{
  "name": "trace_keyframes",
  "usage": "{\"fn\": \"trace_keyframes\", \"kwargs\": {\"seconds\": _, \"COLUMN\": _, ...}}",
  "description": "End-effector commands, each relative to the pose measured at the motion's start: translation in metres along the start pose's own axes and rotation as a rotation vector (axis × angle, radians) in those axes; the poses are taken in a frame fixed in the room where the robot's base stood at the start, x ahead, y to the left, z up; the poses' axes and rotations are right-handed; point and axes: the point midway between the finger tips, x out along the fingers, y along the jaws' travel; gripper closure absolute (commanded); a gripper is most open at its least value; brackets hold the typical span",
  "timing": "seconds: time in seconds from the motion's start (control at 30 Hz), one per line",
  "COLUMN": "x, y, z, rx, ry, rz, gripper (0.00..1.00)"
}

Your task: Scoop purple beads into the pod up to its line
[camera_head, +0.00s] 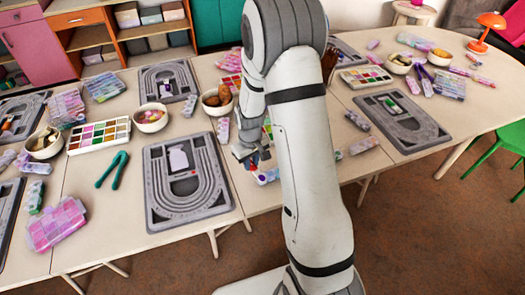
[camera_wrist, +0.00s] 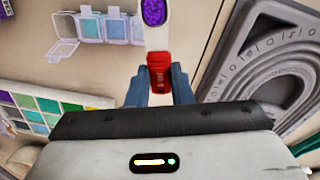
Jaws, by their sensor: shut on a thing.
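My gripper (camera_wrist: 159,92) is shut on the red handle (camera_wrist: 160,72) of a white scoop (camera_wrist: 157,38). The scoop's oval bowl holds purple beads (camera_wrist: 153,12) and shows at the top edge of the wrist view. In the head view my gripper (camera_head: 248,158) is partly hidden by my arm, just right of a grey bead board (camera_head: 210,195). A pale, bottle-shaped piece (camera_head: 178,158) lies on that board and may be the pod. Its line cannot be made out. The same kind of grey board (camera_wrist: 235,55) shows at right in the wrist view.
A bead box with open lids (camera_wrist: 62,48) and a multicoloured palette (camera_wrist: 40,125) lie left of my gripper in the wrist view. In the head view, green pliers (camera_head: 113,170), a white palette (camera_head: 98,135) and bowls (camera_head: 151,118) stand left and behind. Bare table lies around the pliers.

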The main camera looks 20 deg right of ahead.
Motion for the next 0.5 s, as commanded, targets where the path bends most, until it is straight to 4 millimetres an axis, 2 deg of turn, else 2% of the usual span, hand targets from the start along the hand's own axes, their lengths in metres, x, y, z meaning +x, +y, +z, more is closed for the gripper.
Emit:
{"fn": "trace_keyframes", "kwargs": {"seconds": 0.3, "x": -0.016, "y": 0.026, "z": 0.001, "rx": -0.587, "ry": 0.02, "rz": -0.03, "gripper": 1.0}}
{"fn": "trace_keyframes", "kwargs": {"seconds": 0.5, "x": -0.024, "y": 0.037, "z": 0.002, "rx": -0.872, "ry": 0.04, "rz": -0.041, "gripper": 1.0}}
